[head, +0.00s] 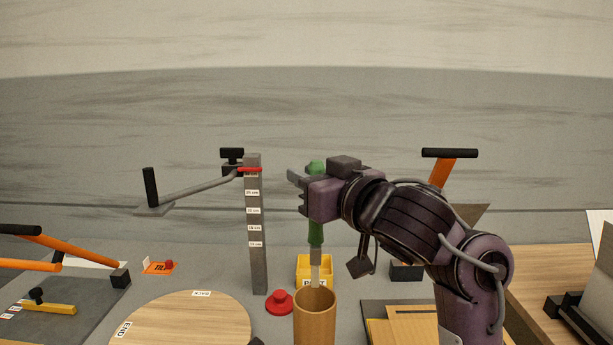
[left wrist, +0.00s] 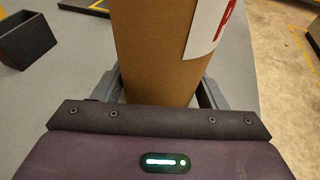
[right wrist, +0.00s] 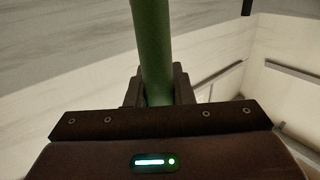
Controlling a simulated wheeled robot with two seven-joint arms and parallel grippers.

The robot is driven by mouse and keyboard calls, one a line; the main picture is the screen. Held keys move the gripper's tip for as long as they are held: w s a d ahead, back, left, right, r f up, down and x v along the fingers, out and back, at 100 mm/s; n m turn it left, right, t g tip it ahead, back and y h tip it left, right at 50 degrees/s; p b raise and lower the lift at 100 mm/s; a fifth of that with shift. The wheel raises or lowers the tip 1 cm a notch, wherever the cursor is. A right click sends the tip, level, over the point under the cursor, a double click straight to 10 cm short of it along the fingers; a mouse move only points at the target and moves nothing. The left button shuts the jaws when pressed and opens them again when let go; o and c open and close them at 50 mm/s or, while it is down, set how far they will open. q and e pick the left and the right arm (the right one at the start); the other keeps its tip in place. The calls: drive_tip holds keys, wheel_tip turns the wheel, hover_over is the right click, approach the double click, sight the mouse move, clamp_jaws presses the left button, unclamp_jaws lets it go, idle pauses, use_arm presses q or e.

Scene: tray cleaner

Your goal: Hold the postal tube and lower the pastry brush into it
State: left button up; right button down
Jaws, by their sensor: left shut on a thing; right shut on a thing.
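The postal tube (head: 314,318) is a brown cardboard cylinder standing upright at the bottom middle of the head view. My left gripper (left wrist: 160,92) is shut on the tube in the left wrist view, with a finger on each side; a white label with red print shows on the tube. The pastry brush (head: 316,235) has a green handle and a pale lower end, and hangs upright above the tube. Its lower end appears at the tube's mouth; I cannot tell whether it is inside. My right gripper (head: 304,190) is shut on the green handle (right wrist: 152,45).
A grey marked post (head: 256,240) with a red band stands left of the tube. A red knob (head: 280,302) and a yellow bin (head: 314,268) are close by. A round wooden board (head: 190,325) lies at left. Wooden pieces (head: 400,325) lie right of the tube.

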wheel_tip(320, 180, down, 9)
idle(0.8)
drive_tip(key=shift+r, duration=0.1)
drive_tip(key=c, duration=1.2)
unclamp_jaws()
drive_tip(key=v, duration=1.2)
use_arm(q)
drive_tip(key=o, duration=0.8)
